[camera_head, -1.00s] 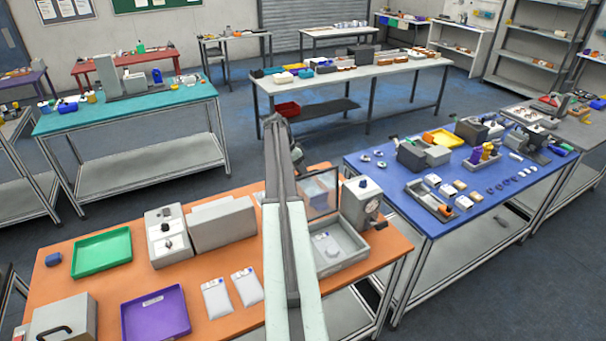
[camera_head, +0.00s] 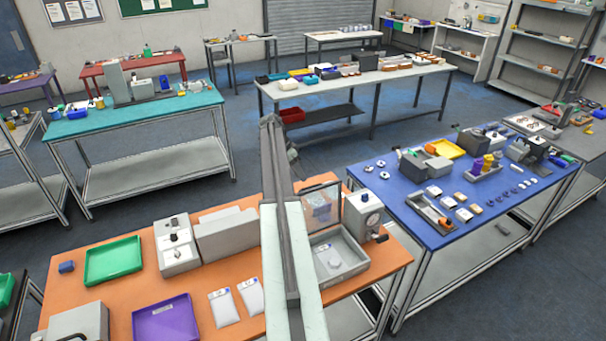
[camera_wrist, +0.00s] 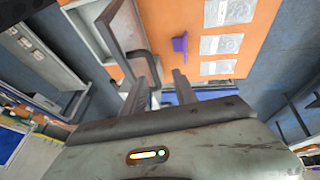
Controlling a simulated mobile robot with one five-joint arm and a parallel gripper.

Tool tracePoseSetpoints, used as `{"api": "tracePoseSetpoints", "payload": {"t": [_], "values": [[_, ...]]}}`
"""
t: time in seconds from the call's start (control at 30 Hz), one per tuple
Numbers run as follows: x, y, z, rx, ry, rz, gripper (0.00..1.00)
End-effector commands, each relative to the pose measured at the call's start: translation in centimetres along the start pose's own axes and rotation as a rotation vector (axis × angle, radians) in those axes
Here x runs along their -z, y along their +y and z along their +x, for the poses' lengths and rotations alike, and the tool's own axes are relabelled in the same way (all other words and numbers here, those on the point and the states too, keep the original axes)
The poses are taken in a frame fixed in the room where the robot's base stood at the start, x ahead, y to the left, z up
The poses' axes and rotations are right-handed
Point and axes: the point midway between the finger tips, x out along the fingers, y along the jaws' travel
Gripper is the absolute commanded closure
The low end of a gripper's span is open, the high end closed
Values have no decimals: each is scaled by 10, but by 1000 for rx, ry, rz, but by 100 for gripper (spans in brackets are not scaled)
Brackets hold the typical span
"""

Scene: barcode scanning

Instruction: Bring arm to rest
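My arm (camera_head: 285,240) rises through the middle of the head view, above the orange table (camera_head: 105,293). In the wrist view my gripper (camera_wrist: 159,85) shows two dark fingers standing apart, with no object visibly held between them. The orange table (camera_wrist: 190,20) lies beyond the fingers in that view. A dark hooked handle (camera_wrist: 153,68) shows close to the left finger; I cannot tell whether they touch. In the head view the gripper cannot be made out clearly behind the arm.
The orange table holds a green tray (camera_head: 113,260), a purple tray (camera_head: 165,320), white packets (camera_head: 223,307), grey boxes and an open-lidded grey tray (camera_head: 350,260). A blue table (camera_head: 400,210) with many items stands at the right.

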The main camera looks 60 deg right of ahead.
Motion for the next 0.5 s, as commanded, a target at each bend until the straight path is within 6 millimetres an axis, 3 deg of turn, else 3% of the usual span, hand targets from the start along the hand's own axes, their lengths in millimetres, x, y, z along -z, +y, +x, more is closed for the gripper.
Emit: {"api": "tracePoseSetpoints", "payload": {"t": [0.43, 0.5], "values": [[0, 0, 1, -1, 0, 0, 66], [-12, 0, 1, 5, -2, -20, 66]]}}
